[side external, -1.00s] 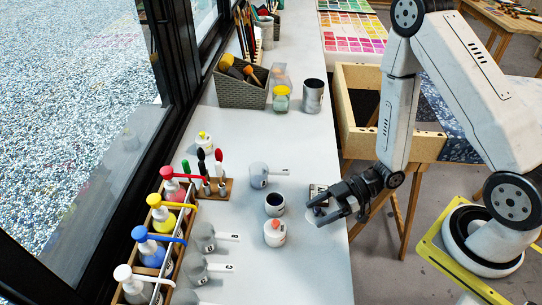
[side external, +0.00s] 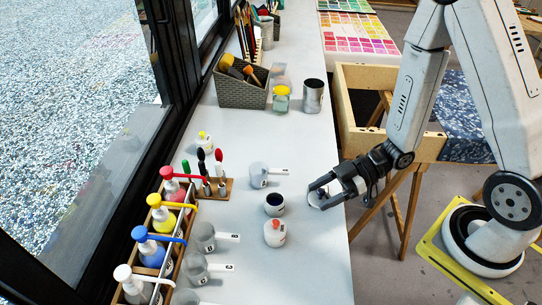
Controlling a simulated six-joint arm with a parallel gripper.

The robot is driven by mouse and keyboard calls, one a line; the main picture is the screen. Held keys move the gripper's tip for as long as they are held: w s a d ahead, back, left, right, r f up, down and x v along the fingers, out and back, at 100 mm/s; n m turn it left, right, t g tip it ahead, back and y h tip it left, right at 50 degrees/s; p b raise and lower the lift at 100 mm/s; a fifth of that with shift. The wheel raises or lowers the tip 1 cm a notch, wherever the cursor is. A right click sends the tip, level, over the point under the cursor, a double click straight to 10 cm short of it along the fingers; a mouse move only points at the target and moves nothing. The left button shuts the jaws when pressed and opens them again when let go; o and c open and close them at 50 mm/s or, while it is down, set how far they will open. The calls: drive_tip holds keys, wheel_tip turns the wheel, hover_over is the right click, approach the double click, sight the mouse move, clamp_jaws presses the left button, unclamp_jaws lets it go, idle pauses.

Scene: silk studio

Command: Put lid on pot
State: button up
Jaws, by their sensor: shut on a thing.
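An open white pot (side external: 274,204) with a dark inside stands upright on the pale worktop, near its right edge. My gripper (side external: 314,195) is to the right of this pot and apart from it, over the edge side of the worktop. Its jaws are shut on a small whitish piece that looks like the lid (side external: 325,196). The fingers hide much of it, and I cannot tell its tilt or its exact height. A second white pot (side external: 274,235) with an orange-red top stands just in front of the open pot.
Grey handled cups (side external: 258,177) stand behind and left of the open pot, with more at front left. A marker stand (side external: 215,188) and a bottle rack (side external: 157,235) are at left. A yellow-topped pot (side external: 204,141), basket (side external: 242,92) and metal can (side external: 313,95) stand farther back.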

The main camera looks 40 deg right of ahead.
sight(279, 194)
drive_tip(key=shift+w, duration=0.15)
idle(0.4)
drive_tip(key=w+a+f+m+t+h, duration=0.1)
drive_tip(key=w+a+m+t+h, duration=0.3)
drive_tip(key=w, duration=0.5)
drive_tip(key=shift+a+f+m+t+h, duration=0.15)
drive_tip(key=shift+m+t+h, duration=0.15)
drive_tip(key=shift+m+t, duration=0.3)
drive_tip(key=shift+w, duration=0.1)
drive_tip(key=shift+f, duration=0.15)
drive_tip(key=shift+f, duration=1.5)
drive_tip(key=shift+f, duration=0.75)
